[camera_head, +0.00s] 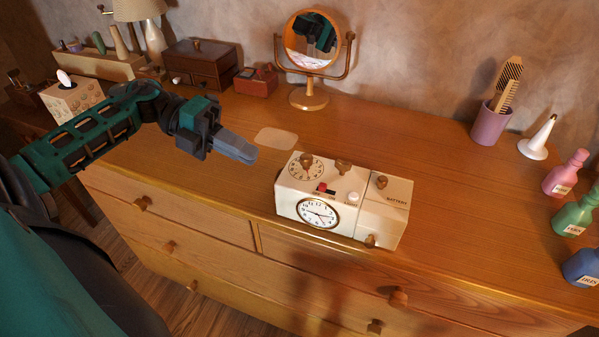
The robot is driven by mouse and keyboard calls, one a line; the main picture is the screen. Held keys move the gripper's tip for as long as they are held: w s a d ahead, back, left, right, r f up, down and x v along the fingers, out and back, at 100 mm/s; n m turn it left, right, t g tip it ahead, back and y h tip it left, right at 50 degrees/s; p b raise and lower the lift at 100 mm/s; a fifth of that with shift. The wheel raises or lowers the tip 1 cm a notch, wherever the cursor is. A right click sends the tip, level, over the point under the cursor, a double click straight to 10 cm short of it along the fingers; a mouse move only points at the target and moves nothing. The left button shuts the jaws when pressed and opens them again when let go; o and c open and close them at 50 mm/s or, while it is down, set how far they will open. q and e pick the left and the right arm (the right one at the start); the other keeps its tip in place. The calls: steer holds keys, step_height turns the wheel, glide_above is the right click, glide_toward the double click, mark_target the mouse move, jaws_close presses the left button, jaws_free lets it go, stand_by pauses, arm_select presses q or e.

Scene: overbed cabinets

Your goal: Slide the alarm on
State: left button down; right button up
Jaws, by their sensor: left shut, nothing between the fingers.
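The alarm clock (352,211) is a cream box with a round clock face on its front, standing near the front edge of the wooden dresser. Its top has a dial, brown knobs, and a small slider (327,189) showing red and black; the labels beside it are too small to read surely. A section marked BATTERY (386,188) is at its right end. My left gripper (250,156) is shut and empty, above the dresser, left of and behind the clock, apart from it. My right gripper is not in view.
A round mirror (308,42) on a stand is behind the clock. A purple cup (491,124) with a comb and brush, a white cone (538,137) and several bottles stand at right. Boxes, a tissue box (73,98) and a lamp are at left. The dresser top around the clock is clear.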

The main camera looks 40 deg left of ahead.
arm_select(q)
glide_toward(319, 185)
steer(key=x, duration=0.5)
steer(key=shift+w+d+f, duration=0.1)
steer(key=shift+w+f, duration=0.1)
steer(key=shift+f, duration=0.15)
steer(key=shift+w+d, duration=0.1)
steer(key=shift+d, duration=0.4)
